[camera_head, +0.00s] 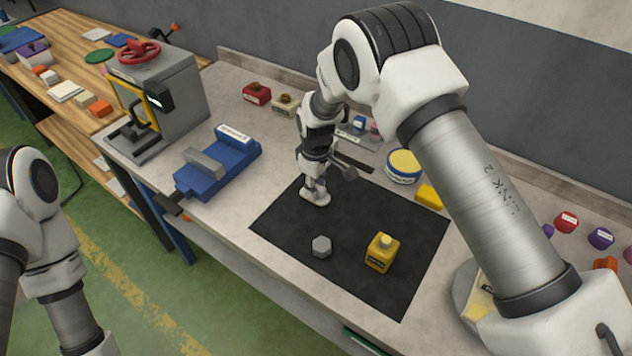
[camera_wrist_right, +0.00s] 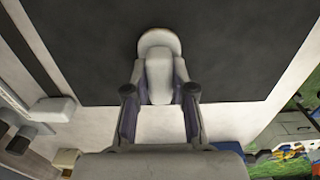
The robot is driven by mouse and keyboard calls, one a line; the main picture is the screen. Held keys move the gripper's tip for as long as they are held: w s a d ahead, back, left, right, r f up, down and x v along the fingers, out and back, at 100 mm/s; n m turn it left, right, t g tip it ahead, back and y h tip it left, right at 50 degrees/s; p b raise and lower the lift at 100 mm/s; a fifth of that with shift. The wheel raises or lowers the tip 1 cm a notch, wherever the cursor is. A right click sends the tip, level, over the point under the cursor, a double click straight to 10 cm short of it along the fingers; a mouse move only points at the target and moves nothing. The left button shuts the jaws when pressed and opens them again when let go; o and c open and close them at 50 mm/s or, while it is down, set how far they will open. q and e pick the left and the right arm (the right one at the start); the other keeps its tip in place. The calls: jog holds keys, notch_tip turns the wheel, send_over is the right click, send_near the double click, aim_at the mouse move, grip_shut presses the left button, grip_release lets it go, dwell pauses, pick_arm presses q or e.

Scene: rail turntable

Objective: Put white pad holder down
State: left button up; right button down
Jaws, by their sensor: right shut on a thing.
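The white pad holder (camera_head: 316,198) is a small pale piece with a rounded foot and a narrower grip block. My right gripper (camera_head: 317,180) points down and is shut on it, over the back left part of the black mat (camera_head: 280,225). In the right wrist view the holder (camera_wrist_right: 158,42) sits between the fingers of the gripper (camera_wrist_right: 159,92), with its rounded end over the dark mat (camera_wrist_right: 230,50). The holder is at or very near the mat surface; I cannot tell whether it touches. My left gripper is out of view.
A grey hexagonal piece (camera_head: 321,247) and a yellow bottle (camera_head: 381,252) stand on the mat's front part. A blue vise (camera_head: 220,165) is to the left. A round yellow-topped tin (camera_head: 403,167) and a yellow block (camera_head: 429,196) are at the right. The mat's middle is clear.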

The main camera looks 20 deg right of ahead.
jog(key=shift+w+a+f, duration=0.1)
jog(key=shift+w+f, duration=0.15)
jog(key=c, duration=1.1)
grip_release()
jog(key=shift+o, duration=0.6)
jog(key=shift+s+r, duration=0.2)
jog(key=shift+r, duration=0.05)
jog(key=shift+r, duration=0.2)
notch_tip(320, 180, up, 12)
jog(key=b, duration=0.3)
jog(key=shift+f, duration=0.25)
jog(key=shift+f, duration=0.15)
